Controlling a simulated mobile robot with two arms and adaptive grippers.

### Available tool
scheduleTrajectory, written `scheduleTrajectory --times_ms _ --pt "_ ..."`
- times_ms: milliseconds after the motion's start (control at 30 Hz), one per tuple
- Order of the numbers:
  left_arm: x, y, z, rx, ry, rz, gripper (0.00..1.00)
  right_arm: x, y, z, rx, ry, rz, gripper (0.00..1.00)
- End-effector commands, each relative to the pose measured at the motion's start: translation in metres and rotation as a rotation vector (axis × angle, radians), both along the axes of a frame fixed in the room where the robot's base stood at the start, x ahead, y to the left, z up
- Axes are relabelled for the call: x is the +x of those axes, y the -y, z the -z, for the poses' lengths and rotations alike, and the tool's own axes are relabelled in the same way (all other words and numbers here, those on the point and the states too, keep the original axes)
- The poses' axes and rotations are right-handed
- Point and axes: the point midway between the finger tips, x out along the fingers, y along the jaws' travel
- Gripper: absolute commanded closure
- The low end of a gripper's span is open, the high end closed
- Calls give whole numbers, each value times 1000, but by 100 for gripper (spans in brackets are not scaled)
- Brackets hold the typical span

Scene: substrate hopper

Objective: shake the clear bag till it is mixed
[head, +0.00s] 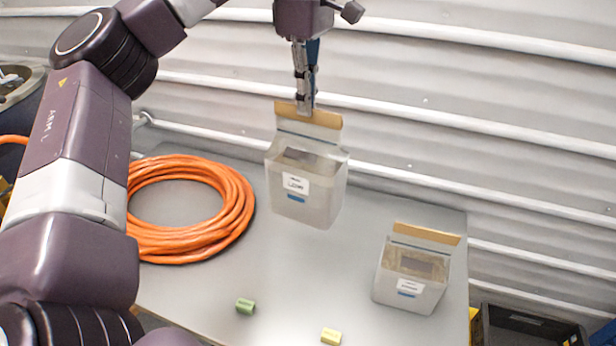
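A clear bag (306,190) with a tan top strip, a white label and a blue mark hangs upright above the table. My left gripper (304,108) points down and is shut on the bag's tan top strip. The contents look pale grey, with a darker patch near the top; I cannot tell how evenly they are mixed. A second, similar bag (412,275) stands on the table at the right, with a tan strip, a label and a brownish layer near its top. My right gripper is not in view.
The grey table (290,290) carries a coil of orange hose (235,205) at the left, a green piece (245,306) and a yellow piece (331,337) at the front. A corrugated wall (480,130) stands behind. A dark crate (525,328) is at the lower right.

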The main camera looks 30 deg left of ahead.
Motion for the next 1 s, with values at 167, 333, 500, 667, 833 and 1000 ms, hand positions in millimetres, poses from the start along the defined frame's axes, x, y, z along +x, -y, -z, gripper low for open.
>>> scheduleTrajectory --times_ms 167,333,500,667,833,1000 --pt "1 1 -41 1 16 -2 100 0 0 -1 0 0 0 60" --pt "1 1 -77 1 17 -4 100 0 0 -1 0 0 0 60" --pt "1 0 -98 1 12 -2 100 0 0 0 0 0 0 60" --pt "0 0 -76 -6 1 5 100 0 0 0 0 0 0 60" --pt "0 0 -43 -6 3 3 100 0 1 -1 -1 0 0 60" --pt "0 1 -9 -5 4 3 100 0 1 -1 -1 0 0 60"
